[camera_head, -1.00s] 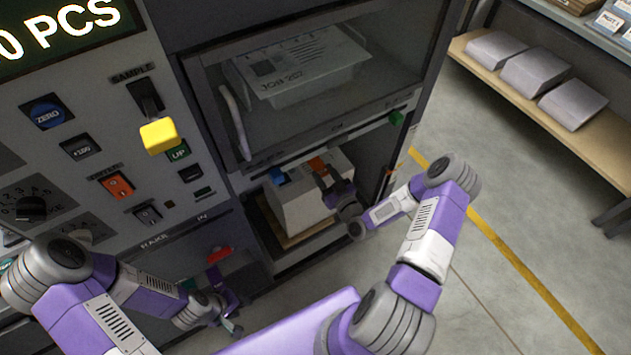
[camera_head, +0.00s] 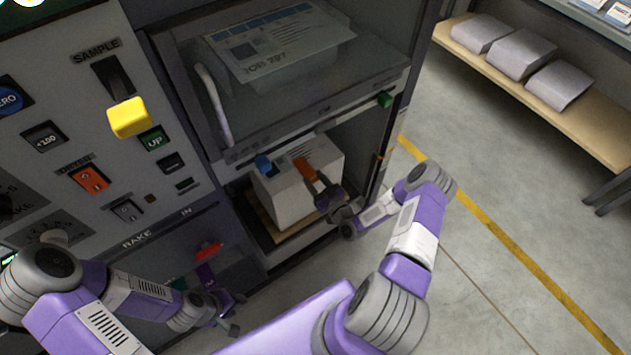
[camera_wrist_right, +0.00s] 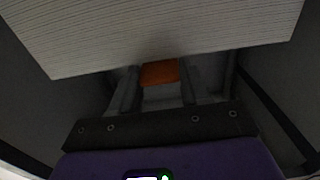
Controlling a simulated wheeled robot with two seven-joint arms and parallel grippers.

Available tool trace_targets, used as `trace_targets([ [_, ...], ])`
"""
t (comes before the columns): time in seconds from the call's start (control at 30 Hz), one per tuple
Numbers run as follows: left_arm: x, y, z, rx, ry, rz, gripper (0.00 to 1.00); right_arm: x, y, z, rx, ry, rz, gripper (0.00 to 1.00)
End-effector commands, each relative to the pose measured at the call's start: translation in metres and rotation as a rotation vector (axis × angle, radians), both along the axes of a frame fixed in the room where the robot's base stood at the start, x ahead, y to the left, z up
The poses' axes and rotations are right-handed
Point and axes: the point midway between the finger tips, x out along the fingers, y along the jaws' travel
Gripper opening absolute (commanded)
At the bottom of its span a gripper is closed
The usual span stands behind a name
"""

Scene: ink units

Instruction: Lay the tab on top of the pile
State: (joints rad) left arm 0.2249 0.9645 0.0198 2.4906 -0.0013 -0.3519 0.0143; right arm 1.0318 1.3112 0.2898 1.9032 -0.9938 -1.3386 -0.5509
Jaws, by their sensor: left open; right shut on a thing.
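The pile (camera_head: 288,205) is a white block of sheets on a wooden board in the lower bay of the machine. My right gripper (camera_head: 318,184) reaches in from the right and is shut on the orange tab (camera_head: 304,168). In the head view the tab overlaps the pile's top near its right side; contact is unclear. In the right wrist view the orange tab (camera_wrist_right: 159,72) sits between the fingers, beside the edge of the lined pile (camera_wrist_right: 165,30). My left gripper (camera_head: 232,312) is open and low at the left, away from the pile.
A blue tab (camera_head: 263,164) is at the pile's back left edge. Above the bay is a glazed door with a handle (camera_head: 213,103). A yellow knob (camera_head: 129,118) juts from the control panel. A shelf with grey stacks (camera_head: 522,54) stands at the right, with open floor before it.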

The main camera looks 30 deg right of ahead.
Motion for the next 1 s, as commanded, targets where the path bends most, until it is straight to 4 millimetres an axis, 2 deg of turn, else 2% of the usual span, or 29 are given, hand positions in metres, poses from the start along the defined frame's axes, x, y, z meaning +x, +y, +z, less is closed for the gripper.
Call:
trace_targets([
  [0.13, 0.000, 0.000, -0.005, 0.000, 0.000, 0.000, 0.43, 0.000, 0.000, -0.005, 0.000, 0.000, 0.000, 0.18],
  [0.17, 0.000, 0.000, -0.004, 0.000, 0.000, 0.000, 0.43, 0.000, 0.000, -0.004, 0.000, 0.000, 0.000, 0.49],
  [0.3, 0.000, 0.000, -0.004, 0.000, 0.000, 0.000, 0.43, 0.000, 0.000, -0.003, 0.000, 0.000, 0.000, 0.70],
  [0.7, 0.000, 0.000, 0.002, 0.000, 0.000, 0.000, 0.43, 0.000, 0.000, 0.002, 0.000, 0.000, 0.000, 0.71],
  [0.87, 0.000, 0.000, 0.009, 0.000, 0.000, 0.000, 0.43, -0.028, -0.002, 0.002, 0.003, 0.003, -0.002, 0.71],
  [1.0, 0.000, 0.000, 0.017, 0.000, 0.000, 0.000, 0.43, -0.060, -0.005, 0.002, 0.002, 0.004, -0.003, 0.71],
])
